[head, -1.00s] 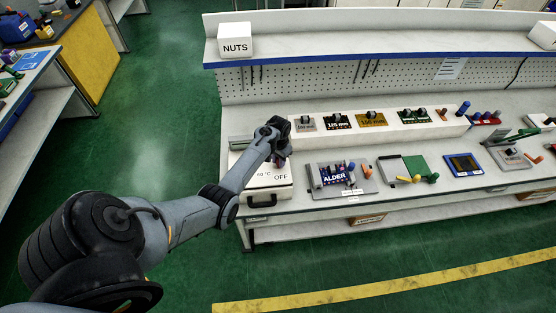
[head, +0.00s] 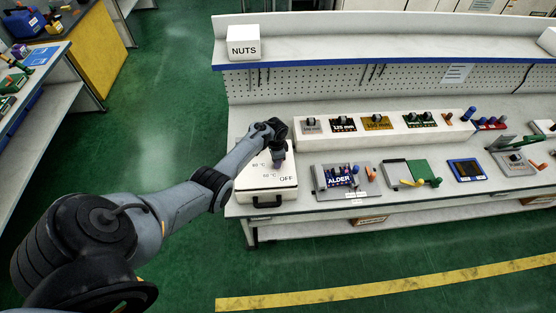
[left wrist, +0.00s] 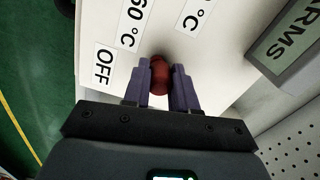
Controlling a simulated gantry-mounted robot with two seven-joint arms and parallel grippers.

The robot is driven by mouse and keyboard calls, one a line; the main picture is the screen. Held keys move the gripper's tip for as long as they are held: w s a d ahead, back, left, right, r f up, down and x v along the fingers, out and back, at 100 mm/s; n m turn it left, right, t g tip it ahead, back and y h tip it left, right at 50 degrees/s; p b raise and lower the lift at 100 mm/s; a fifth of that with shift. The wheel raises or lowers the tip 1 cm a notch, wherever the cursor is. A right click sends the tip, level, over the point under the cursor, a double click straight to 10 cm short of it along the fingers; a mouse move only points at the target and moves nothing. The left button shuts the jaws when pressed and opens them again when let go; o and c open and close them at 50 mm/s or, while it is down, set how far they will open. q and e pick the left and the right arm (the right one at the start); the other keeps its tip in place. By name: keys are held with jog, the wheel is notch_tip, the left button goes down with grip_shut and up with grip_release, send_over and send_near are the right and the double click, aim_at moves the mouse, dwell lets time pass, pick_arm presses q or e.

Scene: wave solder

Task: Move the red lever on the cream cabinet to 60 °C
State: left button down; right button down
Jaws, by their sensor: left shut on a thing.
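The cream cabinet (head: 266,199) stands at the left end of the bench, with OFF and °C labels on its top. My left gripper (head: 279,161) is over the cabinet's top, behind the OFF label, and hides the lever in the head view. In the left wrist view, the gripper's purple fingers (left wrist: 160,86) are shut on the red lever (left wrist: 159,76). The OFF label (left wrist: 104,67) and the 60 °C label (left wrist: 133,24) lie left of the lever, and another °C label (left wrist: 195,14) is above it. The lever's pointing direction is unclear. My right gripper is out of view.
Several devices with lettered plates stand to the right, including the ALDER panel (head: 343,178). A white raised ledge (head: 372,137) with more controls runs behind. In the left wrist view, a grey-framed sign (left wrist: 291,46) is close to the gripper's right.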

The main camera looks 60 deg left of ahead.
pick_arm(q)
jog(key=shift+s+a+m, duration=0.1)
jog(key=shift+m, duration=0.2)
jog(key=c, duration=0.9)
grip_release()
jog(key=shift+r, duration=0.15)
jog(key=shift+r, duration=0.3)
notch_tip(320, 180, up, 9)
jog(key=shift+f+p, duration=0.2)
jog(key=shift+p, duration=0.9)
jog(key=shift+r, duration=0.65)
